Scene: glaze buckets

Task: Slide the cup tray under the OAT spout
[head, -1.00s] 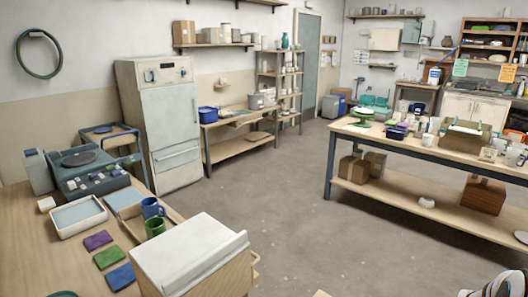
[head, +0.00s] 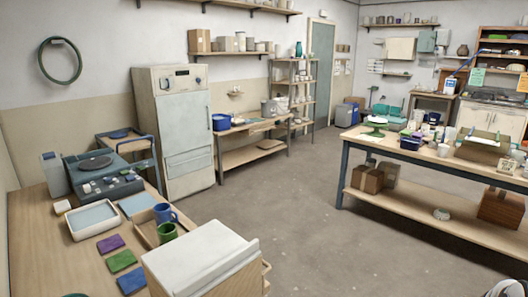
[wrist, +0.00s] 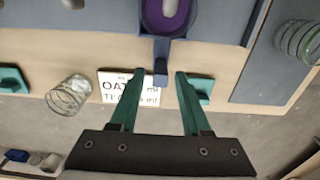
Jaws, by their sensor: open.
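In the wrist view my gripper (wrist: 155,75) is open, with its two green fingers pointing up the picture. A dark blue tab (wrist: 160,68) shows near the gap between the fingertips. It joins a blue holder around a purple, oval piece (wrist: 167,14), cut off by the top edge; I cannot tell surely whether this is the cup tray. No spout can be made out with certainty. My gripper's fingers do not show in the head view.
A clear glass (wrist: 68,95) is left of the card, and a ribbed clear glass (wrist: 299,42) is at the upper right. In the head view, a blue mug (head: 163,211) and a green mug (head: 167,232) stand on the left table. The middle floor is open.

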